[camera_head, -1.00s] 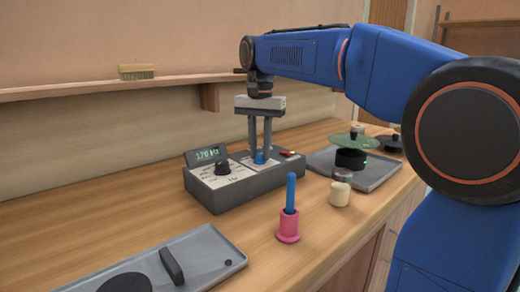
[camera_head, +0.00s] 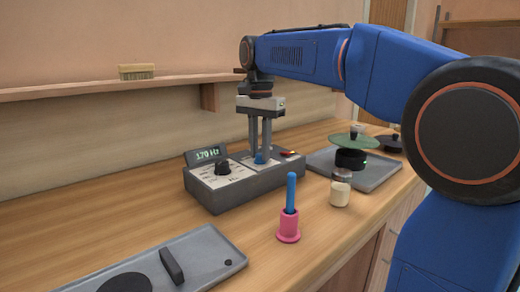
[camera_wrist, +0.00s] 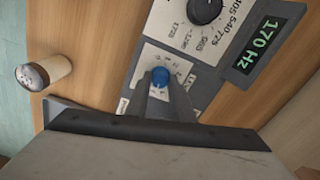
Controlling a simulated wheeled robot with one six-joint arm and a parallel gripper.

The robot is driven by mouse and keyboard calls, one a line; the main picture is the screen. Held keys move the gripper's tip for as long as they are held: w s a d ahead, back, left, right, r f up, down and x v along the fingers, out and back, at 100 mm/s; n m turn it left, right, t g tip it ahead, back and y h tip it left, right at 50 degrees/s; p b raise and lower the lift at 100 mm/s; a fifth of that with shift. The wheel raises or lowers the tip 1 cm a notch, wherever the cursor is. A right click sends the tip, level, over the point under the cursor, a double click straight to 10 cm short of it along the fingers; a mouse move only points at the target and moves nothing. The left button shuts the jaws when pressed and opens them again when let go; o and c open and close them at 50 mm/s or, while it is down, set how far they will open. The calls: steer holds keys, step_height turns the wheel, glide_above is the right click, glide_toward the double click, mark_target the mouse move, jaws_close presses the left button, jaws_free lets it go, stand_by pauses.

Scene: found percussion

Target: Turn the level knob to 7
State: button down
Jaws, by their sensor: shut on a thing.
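The level knob (camera_head: 259,158) is a small blue knob on the right part of the grey control box (camera_head: 215,199). It also shows in the wrist view (camera_wrist: 160,76) on a white dial plate; the dial's numbers are too small to read. My gripper (camera_head: 260,157) points down over the box, its two fingers shut on the blue knob. A larger black knob (camera_head: 222,167) sits on the box's left part, and shows near the top of the wrist view (camera_wrist: 204,8). The display (camera_head: 206,154) reads 170 Hz.
A pink holder (camera_head: 288,231) with a blue handle and a cream jar (camera_head: 340,192) stand in front of the box. A grey tray (camera_head: 372,178) with a green disc (camera_head: 350,141) is at right; another tray (camera_head: 213,250) is front left. A brush (camera_head: 137,71) lies on the shelf.

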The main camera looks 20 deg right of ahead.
mark_target(260, 154)
steer(key=c, duration=1.5)
jaws_free()
steer(key=shift+c, duration=0.2)
step_height(260, 154, up, 17)
steer(key=shift+r, duration=0.2)
